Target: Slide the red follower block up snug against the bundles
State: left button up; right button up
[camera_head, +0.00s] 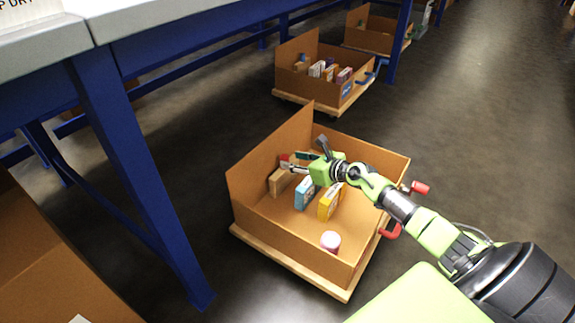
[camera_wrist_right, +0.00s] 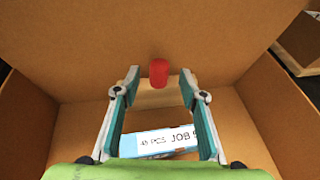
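A small red block (camera_wrist_right: 158,72) shows in the right wrist view, in line with the gap between my right fingertips and above a tan box (camera_wrist_right: 153,98). In the head view a small red patch (camera_head: 285,160) shows beside the tan box (camera_head: 280,183); I take it to be the same block. My right gripper (camera_head: 306,157) reaches into the open carton (camera_head: 262,232). In the right wrist view its fingers (camera_wrist_right: 159,75) are apart, with no contact on the block visible. A blue-and-white box (camera_head: 306,193) and a yellow box (camera_head: 329,203) stand nearby. I cannot identify the bundles. My left gripper is out of view.
The carton sits on a wooden dolly (camera_head: 290,264); red handles (camera_head: 420,188) show at its right. A blue table leg (camera_head: 140,180) is at left. Another loaded carton (camera_head: 320,85) stands behind, with bare floor between.

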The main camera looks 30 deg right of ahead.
aim_at(288, 159)
jog(key=shift+b+x, duration=0.8)
jog(key=shift+x, duration=1.05)
